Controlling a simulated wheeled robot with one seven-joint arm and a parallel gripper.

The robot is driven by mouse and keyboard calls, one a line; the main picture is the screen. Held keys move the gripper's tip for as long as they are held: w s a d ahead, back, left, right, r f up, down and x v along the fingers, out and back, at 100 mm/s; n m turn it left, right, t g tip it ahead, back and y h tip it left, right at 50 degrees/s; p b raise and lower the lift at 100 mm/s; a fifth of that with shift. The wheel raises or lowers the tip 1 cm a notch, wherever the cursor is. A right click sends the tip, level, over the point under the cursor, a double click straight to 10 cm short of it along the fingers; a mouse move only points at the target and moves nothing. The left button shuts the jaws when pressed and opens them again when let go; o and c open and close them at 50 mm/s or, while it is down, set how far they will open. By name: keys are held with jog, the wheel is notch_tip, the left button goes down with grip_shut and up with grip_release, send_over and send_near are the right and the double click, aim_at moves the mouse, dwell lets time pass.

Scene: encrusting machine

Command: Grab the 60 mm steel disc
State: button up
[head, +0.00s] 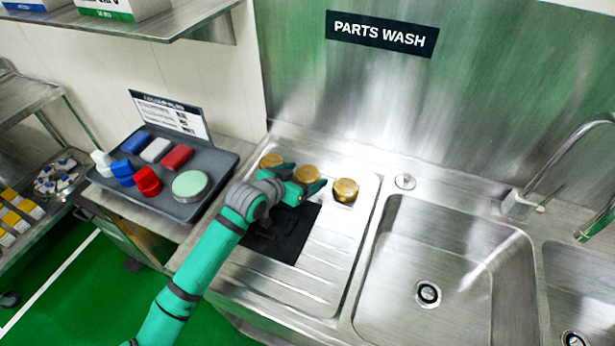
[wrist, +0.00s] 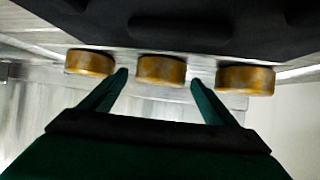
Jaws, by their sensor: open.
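Three gold-coloured round discs stand in a row at the back of the drainboard: a left one (head: 271,160), a middle one (head: 307,173) and a right one (head: 345,189). None looks plain steel, and I cannot tell which is 60 mm. My gripper (head: 301,183) is open at the middle disc. In the wrist view, the open fingers (wrist: 158,78) point toward the middle disc (wrist: 161,69), one on each side of it. The outer discs (wrist: 89,62) and (wrist: 245,79) lie outside the fingers. I cannot tell whether any finger touches a disc.
A black mat (head: 291,238) lies on the ribbed drainboard (head: 325,255), partly behind my arm. A sink basin (head: 450,255) with a tap is at right. A grey tray (head: 218,160) with red, blue and white blocks and a round green-topped item (head: 189,184) stands at left.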

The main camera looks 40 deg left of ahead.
jog(key=c, duration=1.4)
jog(key=shift+r, duration=0.1)
jog(key=shift+c, duration=0.2)
